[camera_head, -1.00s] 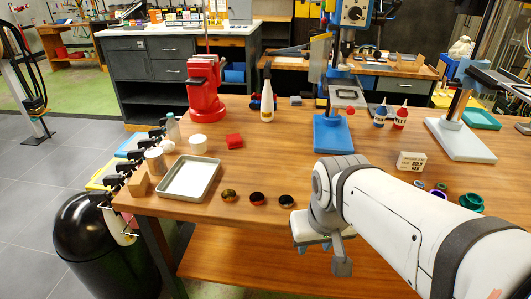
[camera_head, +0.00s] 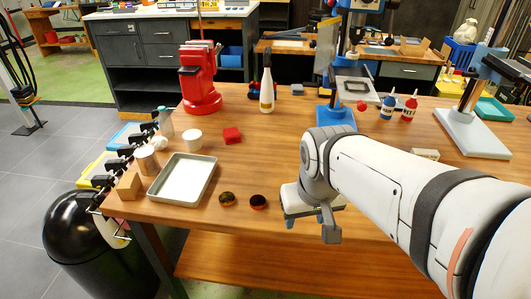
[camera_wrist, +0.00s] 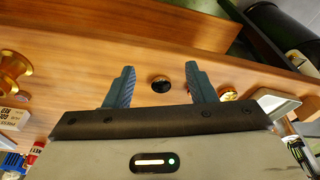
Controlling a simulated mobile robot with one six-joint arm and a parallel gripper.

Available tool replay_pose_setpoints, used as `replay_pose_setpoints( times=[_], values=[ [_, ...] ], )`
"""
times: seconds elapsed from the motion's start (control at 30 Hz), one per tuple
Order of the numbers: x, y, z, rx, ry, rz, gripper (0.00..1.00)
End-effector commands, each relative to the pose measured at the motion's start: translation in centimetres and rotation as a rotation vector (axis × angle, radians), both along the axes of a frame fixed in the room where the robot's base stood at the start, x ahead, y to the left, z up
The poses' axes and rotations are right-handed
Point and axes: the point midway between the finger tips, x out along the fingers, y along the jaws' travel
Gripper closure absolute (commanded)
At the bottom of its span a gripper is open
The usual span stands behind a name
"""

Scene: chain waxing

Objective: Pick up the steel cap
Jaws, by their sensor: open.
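The steel cap (camera_wrist: 160,84), a small dark round disc with a bright rim, lies on the wooden workbench. In the wrist view it is ahead of my gripper (camera_wrist: 160,80), between the lines of its two blue fingers. In the head view my gripper (camera_head: 310,226) is over the front edge of the bench and hides the cap. The fingers are apart with nothing between them. A brass cap (camera_head: 227,199) and a copper cap (camera_head: 258,202) lie to the left in the head view. The brass cap also shows beside the right finger in the wrist view (camera_wrist: 228,93).
The bench middle is clear.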

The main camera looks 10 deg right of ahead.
Motion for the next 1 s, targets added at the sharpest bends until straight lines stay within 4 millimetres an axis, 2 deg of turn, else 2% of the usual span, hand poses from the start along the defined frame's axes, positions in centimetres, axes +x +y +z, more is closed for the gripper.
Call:
replay_pose_setpoints(
  times=[0.03, 0.17, 0.3, 0.5, 0.7, 1.0],
  values=[
    [0.9, -0.3, 0.0, -0.001, 0.016, 0.010, 0.46],
    [4.4, -1.0, 0.1, -0.005, 0.069, 0.043, 0.35],
    [8.6, -1.0, -0.3, -0.010, 0.134, 0.076, 0.35],
    [13.1, -1.0, -1.4, -0.012, 0.199, 0.115, 0.35],
    [14.5, -1.0, -2.5, -0.012, 0.223, 0.129, 0.35],
    [14.0, -0.9, -5.9, -0.011, 0.224, 0.129, 0.35]
  ],
)
